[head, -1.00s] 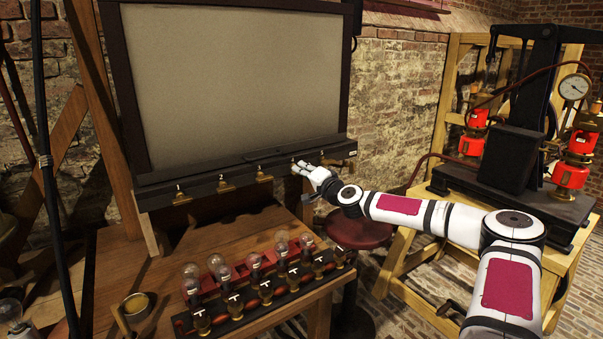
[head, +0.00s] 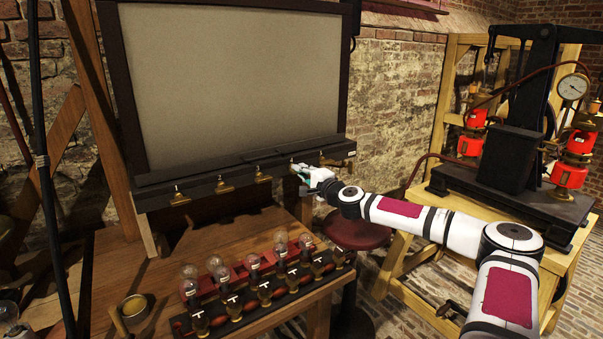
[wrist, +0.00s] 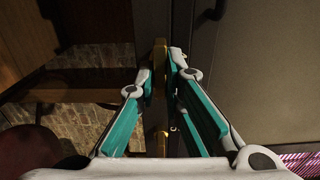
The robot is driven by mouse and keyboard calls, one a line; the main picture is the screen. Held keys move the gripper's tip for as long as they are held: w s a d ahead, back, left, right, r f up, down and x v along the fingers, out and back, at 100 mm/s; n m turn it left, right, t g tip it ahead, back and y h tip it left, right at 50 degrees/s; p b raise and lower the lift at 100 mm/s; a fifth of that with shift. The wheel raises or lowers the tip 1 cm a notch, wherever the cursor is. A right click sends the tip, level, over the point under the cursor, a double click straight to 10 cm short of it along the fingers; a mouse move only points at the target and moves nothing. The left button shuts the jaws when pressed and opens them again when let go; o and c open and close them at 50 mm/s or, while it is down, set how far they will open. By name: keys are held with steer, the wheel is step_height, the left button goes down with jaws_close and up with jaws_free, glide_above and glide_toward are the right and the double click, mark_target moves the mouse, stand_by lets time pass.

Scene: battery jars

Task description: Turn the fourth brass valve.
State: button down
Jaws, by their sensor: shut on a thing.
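A row of brass valves runs along the dark rail under the framed panel (head: 240,85). The first valve (head: 180,196), second valve (head: 224,186) and third valve (head: 262,176) show clear of my arm. My gripper (head: 300,172) is at the fourth place from the left and mostly hides the fourth valve there. In the wrist view my gripper (wrist: 160,70) has its teal-lined fingers on both sides of the upright brass fourth valve (wrist: 160,88), shut on it. Another brass valve (head: 335,160) shows to the right, just past my gripper.
Several glass bulbs stand in red holders with brass taps on a wooden bench (head: 145,250) below the rail. A round red stool (head: 357,235) stands under my forearm. A wooden frame with a black press (head: 515,165) and red jars is at right.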

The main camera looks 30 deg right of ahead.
steer(key=c, duration=1.7)
jaws_free()
steer(key=s, duration=1.2)
steer(key=shift+d, duration=0.25)
